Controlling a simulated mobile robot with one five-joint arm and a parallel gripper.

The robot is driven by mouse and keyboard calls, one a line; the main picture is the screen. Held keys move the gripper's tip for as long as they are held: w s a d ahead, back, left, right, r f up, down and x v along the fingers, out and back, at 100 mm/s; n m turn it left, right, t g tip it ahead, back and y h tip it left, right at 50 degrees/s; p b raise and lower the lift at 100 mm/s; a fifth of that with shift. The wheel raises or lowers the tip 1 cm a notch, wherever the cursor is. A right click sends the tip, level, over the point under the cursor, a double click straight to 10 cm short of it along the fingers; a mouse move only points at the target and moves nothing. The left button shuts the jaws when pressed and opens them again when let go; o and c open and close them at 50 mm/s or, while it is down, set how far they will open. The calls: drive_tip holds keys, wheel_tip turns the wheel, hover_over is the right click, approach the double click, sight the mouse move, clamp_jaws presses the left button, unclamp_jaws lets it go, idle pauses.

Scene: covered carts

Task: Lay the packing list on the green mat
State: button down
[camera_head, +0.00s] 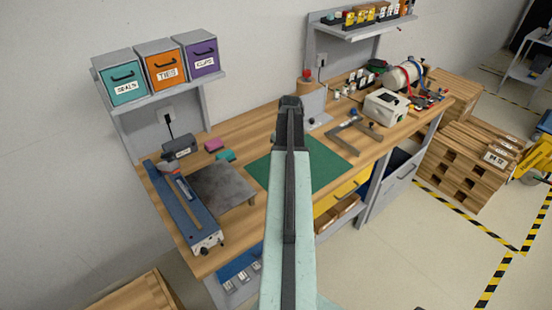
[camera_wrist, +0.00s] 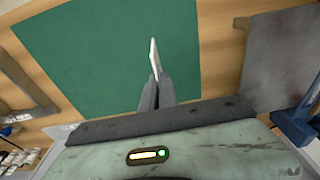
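The green mat (camera_head: 330,165) lies flat on the wooden workbench, partly hidden behind my arm in the head view. It fills much of the wrist view (camera_wrist: 85,60). My gripper (camera_wrist: 157,82) is over the mat in the wrist view, its two dark fingers close together on a thin white piece. This piece looks like the packing list (camera_wrist: 154,55). It is seen nearly edge-on, sticks out past the fingertips, and no print shows. I cannot tell whether its far end touches the mat. In the head view my arm hides the fingers and the list.
A grey metal plate (camera_head: 222,184) and a blue sealer (camera_head: 182,208) lie left of the mat. A grey metal frame (camera_head: 352,138) and a white machine (camera_head: 386,107) stand to its right. Labelled bins (camera_head: 162,66) sit on a shelf at the back left.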

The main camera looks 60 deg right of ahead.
drive_tip(key=f+b, duration=0.3)
drive_tip(key=w+f+b, duration=0.1)
drive_tip(key=shift+d+f, duration=0.2)
drive_tip(key=shift+d, duration=0.2)
drive_tip(key=c, duration=1.7)
unclamp_jaws()
drive_tip(key=shift+r, duration=0.1)
drive_tip(key=r+p, duration=0.4)
drive_tip(key=s+r+p, duration=0.1)
drive_tip(key=r+p, duration=0.7)
drive_tip(key=shift+s+a+r, duration=0.2)
drive_tip(key=shift+r, duration=0.1)
